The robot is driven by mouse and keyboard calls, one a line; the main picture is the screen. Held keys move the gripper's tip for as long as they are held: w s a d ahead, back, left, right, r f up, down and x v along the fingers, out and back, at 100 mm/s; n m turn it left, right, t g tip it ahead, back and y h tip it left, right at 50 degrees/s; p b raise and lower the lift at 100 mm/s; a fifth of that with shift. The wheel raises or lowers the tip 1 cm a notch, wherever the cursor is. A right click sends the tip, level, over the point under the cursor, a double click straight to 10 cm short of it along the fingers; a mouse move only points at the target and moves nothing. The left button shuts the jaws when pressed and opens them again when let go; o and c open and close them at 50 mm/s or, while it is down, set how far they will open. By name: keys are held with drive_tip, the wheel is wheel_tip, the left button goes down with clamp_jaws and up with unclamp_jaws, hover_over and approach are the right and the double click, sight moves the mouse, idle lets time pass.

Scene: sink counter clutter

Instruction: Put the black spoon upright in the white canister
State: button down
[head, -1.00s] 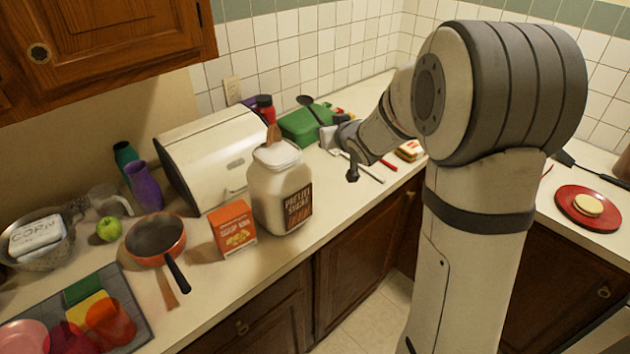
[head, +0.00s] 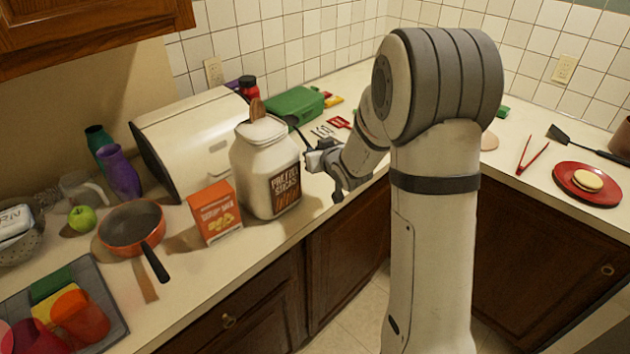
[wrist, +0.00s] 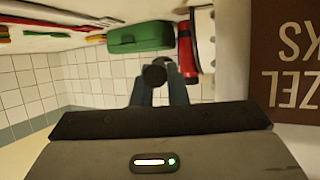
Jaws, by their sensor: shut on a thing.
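The white canister (head: 251,160) stands on the counter with a brown pretzel label and a brown utensil sticking up from its top. Its label side (wrist: 285,75) fills the right of the wrist view. My gripper (head: 311,152) is just right of the canister in the head view, shut on the black spoon (head: 293,122). The spoon's dark bowl shows above and behind the gripper, leaning left. In the wrist view a dark round end of the spoon (wrist: 155,74) shows at my gripper (wrist: 160,87). I cannot tell whether canister and gripper touch.
An orange soup mix box (head: 213,213) stands left of the canister, and a white bread box (head: 188,140) behind it. A green box (head: 294,104) and a red-and-black bottle (head: 249,88) are farther back. An orange pan (head: 131,227) lies left. The counter's front edge is close to my gripper.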

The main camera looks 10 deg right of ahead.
sight(316, 188)
wheel_tip(316, 188, down, 10)
drive_tip(key=shift+f+p, duration=0.15)
drive_tip(key=shift+p, duration=0.45)
drive_tip(key=shift+s, duration=0.1)
drive_tip(key=shift+f+b, duration=0.2)
drive_tip(key=shift+b, duration=0.1)
drive_tip(key=c, duration=1.4)
unclamp_jaws()
drive_tip(key=shift+r, duration=0.1)
drive_tip(key=shift+c, duration=0.2)
